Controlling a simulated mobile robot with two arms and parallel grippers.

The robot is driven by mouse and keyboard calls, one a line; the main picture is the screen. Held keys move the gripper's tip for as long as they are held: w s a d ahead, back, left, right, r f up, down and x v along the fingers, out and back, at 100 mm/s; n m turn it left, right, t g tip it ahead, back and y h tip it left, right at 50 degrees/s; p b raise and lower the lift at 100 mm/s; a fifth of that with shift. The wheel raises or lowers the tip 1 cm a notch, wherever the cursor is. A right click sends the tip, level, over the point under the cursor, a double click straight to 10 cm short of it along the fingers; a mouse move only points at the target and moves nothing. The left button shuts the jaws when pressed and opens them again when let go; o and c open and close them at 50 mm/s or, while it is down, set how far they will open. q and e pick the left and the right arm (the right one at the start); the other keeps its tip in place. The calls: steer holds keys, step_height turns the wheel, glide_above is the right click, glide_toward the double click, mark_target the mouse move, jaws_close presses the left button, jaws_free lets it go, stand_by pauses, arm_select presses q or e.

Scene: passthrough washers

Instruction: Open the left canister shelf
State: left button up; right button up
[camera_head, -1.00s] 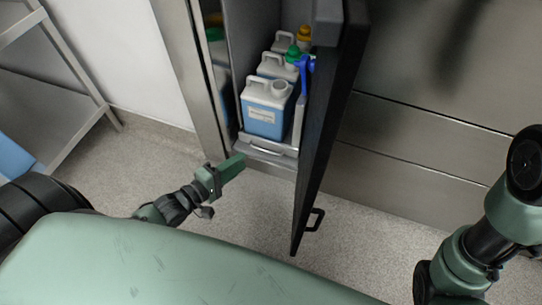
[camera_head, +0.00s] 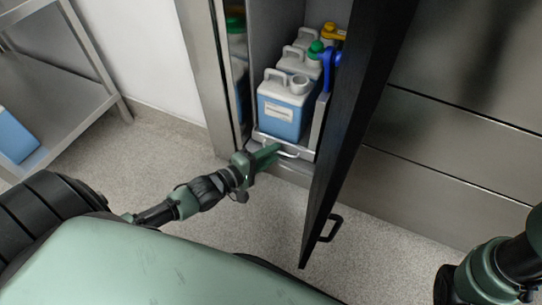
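The canister shelf (camera_head: 267,137) is a low grey tray at the bottom of an open cabinet, with a silver bar handle (camera_head: 289,154) on its front. A white canister with blue liquid (camera_head: 284,112) stands at its front, and more canisters with green and yellow caps stand behind. My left gripper (camera_head: 268,156) is at the shelf front, its green fingertips overlapping the left part of the handle. I cannot tell whether the fingers are closed around the handle. My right arm shows at the lower right, but its gripper is out of view.
The black cabinet door (camera_head: 352,130) stands open just right of the shelf, with a black handle (camera_head: 331,228) low on it. A steel rack (camera_head: 75,95) stands at the left. The speckled floor in front of the cabinet is clear.

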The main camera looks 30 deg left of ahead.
arm_select(q)
jaws_close()
stand_by(1.4)
